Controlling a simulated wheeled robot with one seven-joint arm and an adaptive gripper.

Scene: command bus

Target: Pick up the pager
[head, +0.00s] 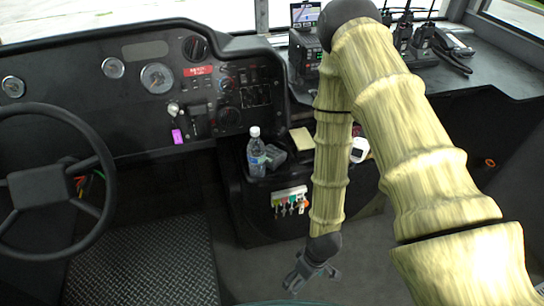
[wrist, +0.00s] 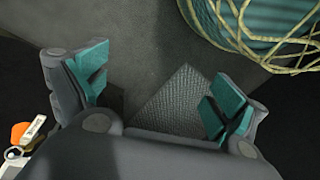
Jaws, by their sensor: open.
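My gripper (head: 312,275) hangs low over the floor in front of the centre console, its fingers pointing down. In the wrist view my gripper (wrist: 158,92) is open, with only floor between its teal-padded fingers. I cannot identify the pager for certain. A small dark grey device (head: 275,156) lies on the console top beside the bottle, above and left of my gripper. A small white item with a dark face (head: 359,150) is farther right on the console, partly beside my arm. Either may be the pager. My arm hides part of the console.
A water bottle (head: 256,153) stands on the console near a tan pad (head: 301,139). Keys with tags (head: 290,198) hang on the console front; tags also show in the wrist view (wrist: 34,128). The steering wheel (head: 45,185) is left. Radios (head: 403,34) stand back right.

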